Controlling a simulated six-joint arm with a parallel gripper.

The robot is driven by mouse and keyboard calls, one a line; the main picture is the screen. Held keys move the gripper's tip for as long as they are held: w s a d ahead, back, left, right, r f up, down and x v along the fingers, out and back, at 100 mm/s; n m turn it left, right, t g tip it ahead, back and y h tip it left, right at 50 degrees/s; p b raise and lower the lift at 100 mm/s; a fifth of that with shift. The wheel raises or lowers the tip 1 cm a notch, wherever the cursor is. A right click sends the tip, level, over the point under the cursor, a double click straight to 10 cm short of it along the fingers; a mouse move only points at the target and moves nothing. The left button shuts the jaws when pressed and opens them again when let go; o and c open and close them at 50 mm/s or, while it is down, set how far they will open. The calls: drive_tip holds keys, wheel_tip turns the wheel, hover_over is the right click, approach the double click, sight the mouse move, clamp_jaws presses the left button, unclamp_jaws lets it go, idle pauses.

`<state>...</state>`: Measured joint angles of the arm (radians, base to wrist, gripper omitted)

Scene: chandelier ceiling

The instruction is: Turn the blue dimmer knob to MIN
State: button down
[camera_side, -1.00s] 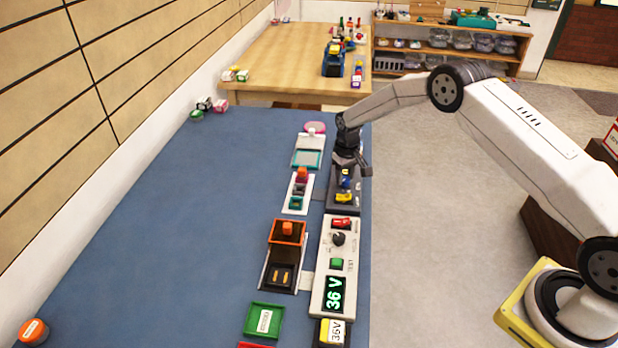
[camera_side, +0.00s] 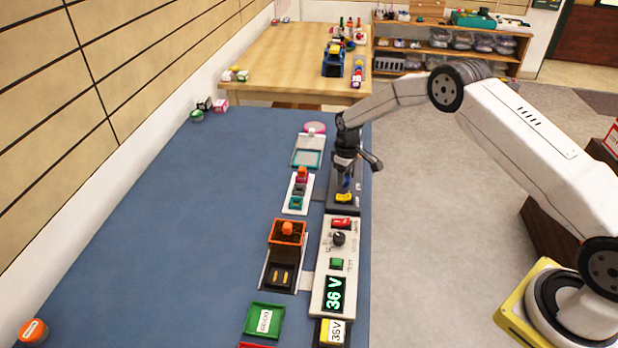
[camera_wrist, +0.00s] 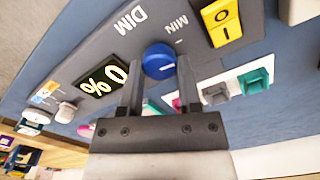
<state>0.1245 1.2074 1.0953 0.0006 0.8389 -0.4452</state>
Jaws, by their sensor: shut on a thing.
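The blue dimmer knob (camera_wrist: 158,62) sits on a dark grey panel (camera_wrist: 105,48) marked DIM and MIN, and has a short white mark on its face. The panel's display (camera_wrist: 104,79) reads 0 %. My gripper (camera_wrist: 157,80) points at the panel with one finger on each side of the knob, shut on it. In the side view my gripper (camera_side: 346,172) is over the dark panel (camera_side: 335,202) near the right edge of the blue table, and the knob is partly hidden by it.
A yellow rocker switch (camera_wrist: 221,22) is on the same panel, close to the knob. In the side view, a white panel (camera_side: 319,285) showing 36 V is nearer the camera, with several small devices to the left. The blue table's left side is mostly clear.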

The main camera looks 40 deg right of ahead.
drive_tip(key=shift+c, duration=1.4)
unclamp_jaws()
drive_tip(key=shift+r, duration=3.85)
drive_tip(key=shift+r, duration=0.1)
